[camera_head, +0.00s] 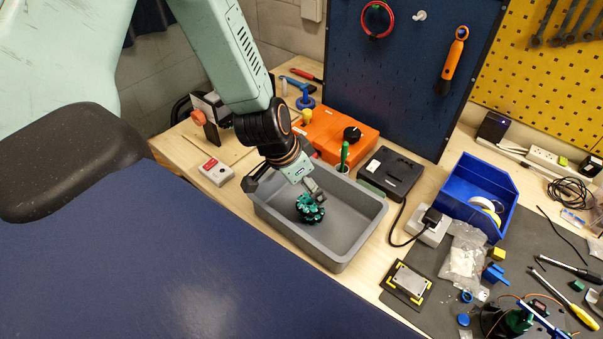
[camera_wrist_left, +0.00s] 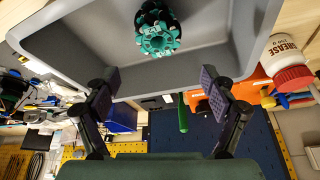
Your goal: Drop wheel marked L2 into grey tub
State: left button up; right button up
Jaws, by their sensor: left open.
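The grey tub (camera_head: 366,224) stands on the wooden bench in the middle of the head view. A green and black wheel (camera_head: 310,208) is in the tub; I cannot read a mark on it. My left gripper (camera_head: 311,189) is over the tub, just above the wheel in the head view. In the left wrist view the gripper (camera_wrist_left: 159,80) has its fingers wide apart with nothing between them. There the wheel (camera_wrist_left: 157,30) shows beyond the fingertips, inside the tub (camera_wrist_left: 95,35). The two are apart in that view. My right gripper is not in view.
An orange box (camera_head: 335,130) with a black knob and a green-handled tool (camera_head: 344,155) stand behind the tub. A black device (camera_head: 391,173) and a blue bin (camera_head: 478,195) are to its right. A white box with a red button (camera_head: 216,172) is to its left.

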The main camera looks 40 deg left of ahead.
pick_arm(q)
jog(key=d+v, duration=0.1)
jog(key=v, duration=0.5)
jog(key=shift+a+r, duration=0.4)
jog(key=shift+a, duration=0.1)
jog(key=shift+s, duration=0.1)
jog(key=shift+f, duration=0.1)
dwell(0.6)
jog(key=shift+x, duration=2.95)
jog(key=shift+f, duration=0.1)
